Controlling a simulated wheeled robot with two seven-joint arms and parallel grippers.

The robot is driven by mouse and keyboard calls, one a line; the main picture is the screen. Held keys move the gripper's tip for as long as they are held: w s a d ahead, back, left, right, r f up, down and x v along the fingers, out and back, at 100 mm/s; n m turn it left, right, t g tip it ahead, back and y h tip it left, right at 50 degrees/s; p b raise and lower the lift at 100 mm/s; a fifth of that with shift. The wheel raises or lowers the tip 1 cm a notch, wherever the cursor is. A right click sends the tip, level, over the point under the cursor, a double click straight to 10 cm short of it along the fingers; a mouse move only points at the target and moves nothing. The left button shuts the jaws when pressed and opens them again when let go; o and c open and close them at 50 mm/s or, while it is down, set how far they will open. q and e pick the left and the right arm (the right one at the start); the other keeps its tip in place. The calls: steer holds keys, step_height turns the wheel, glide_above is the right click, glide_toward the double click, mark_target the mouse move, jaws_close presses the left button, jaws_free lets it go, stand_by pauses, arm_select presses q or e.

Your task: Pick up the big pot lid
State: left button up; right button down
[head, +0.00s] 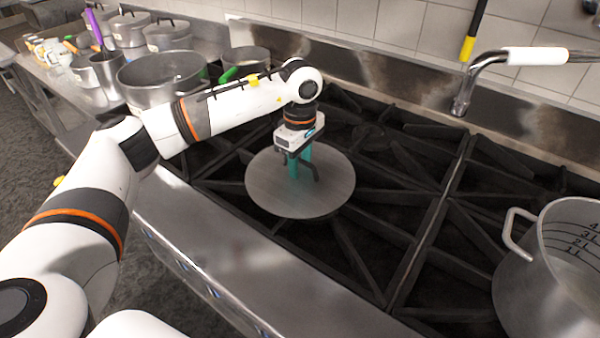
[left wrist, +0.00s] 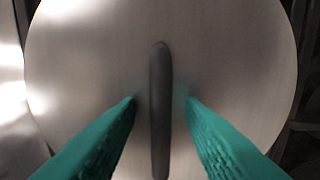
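The big pot lid (head: 330,190) is a flat, round metal disc lying on the black stove grates. It fills most of the left wrist view (left wrist: 90,50), where its dark bar handle (left wrist: 160,105) runs up the middle. My left gripper (head: 298,175) points down over the lid's centre. Its two teal fingers stand on either side of the handle, with a gap between each finger and the handle, so it is open. Part of the handle also shows beside the fingers in the head view (head: 312,170). My right gripper is in neither view.
A large metal pot (head: 545,270) with measuring marks stands at the right on the stove. Another large pot (head: 165,78) and several lidded pots stand at the back left. A tap (head: 475,75) reaches over the back. The steel front edge (head: 230,270) runs along the stove.

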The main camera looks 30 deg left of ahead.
arm_select(q)
jaws_close()
stand_by(0.3)
